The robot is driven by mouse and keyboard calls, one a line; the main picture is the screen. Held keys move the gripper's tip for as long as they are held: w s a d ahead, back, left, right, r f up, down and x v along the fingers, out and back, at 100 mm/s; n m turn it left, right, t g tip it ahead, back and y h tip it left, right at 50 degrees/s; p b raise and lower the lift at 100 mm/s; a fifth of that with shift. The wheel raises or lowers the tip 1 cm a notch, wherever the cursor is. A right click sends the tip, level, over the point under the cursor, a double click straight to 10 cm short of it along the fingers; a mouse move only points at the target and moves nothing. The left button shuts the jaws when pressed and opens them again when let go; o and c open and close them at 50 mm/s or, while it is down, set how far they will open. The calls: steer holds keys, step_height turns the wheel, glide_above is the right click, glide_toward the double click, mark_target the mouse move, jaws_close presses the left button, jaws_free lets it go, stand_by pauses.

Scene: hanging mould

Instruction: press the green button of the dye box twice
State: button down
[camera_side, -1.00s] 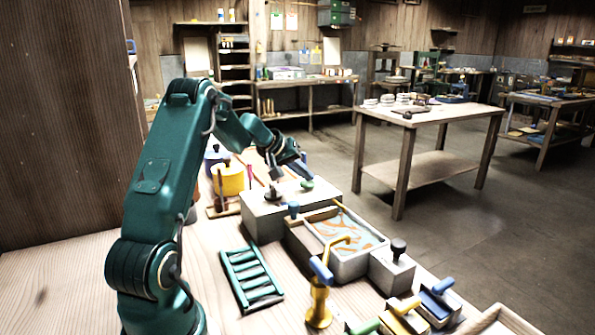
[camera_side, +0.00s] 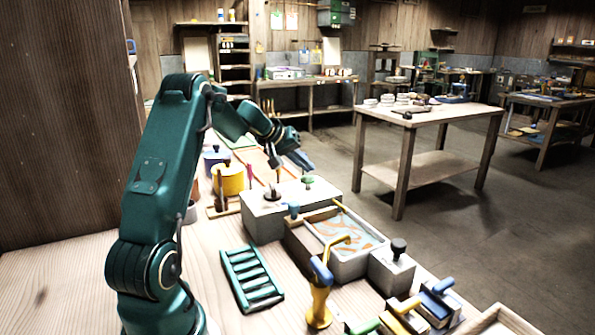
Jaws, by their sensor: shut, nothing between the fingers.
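The dye box (camera_side: 290,212) is a pale grey block near the middle of the bench. The green button (camera_side: 308,180) stands on its top toward the right, beside a dark round knob (camera_side: 272,193) on the same top. My gripper (camera_side: 306,163) is shut and empty. It is above and behind the green button in this view, with a visible gap between them. The button is in plain view; how far down it sits cannot be told.
A tray with orange and blue marbled liquid (camera_side: 350,232) adjoins the box. A yellow tap with a blue handle (camera_side: 320,295) and a green rack (camera_side: 250,278) stand in front. A yellow pot (camera_side: 229,180) is behind left. Bare bench lies at the front left.

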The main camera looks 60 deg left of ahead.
mark_target(305, 179)
steer(key=shift+r, duration=0.1)
steer(key=shift+r, duration=2.45)
stand_by(0.7)
step_height(305, 179, up, 4)
steer(key=shift+f, duration=0.1)
steer(key=shift+f, duration=0.1)
stand_by(0.4)
steer(key=shift+f, duration=4.35)
steer(key=shift+f, duration=0.15)
steer(key=shift+f, duration=0.25)
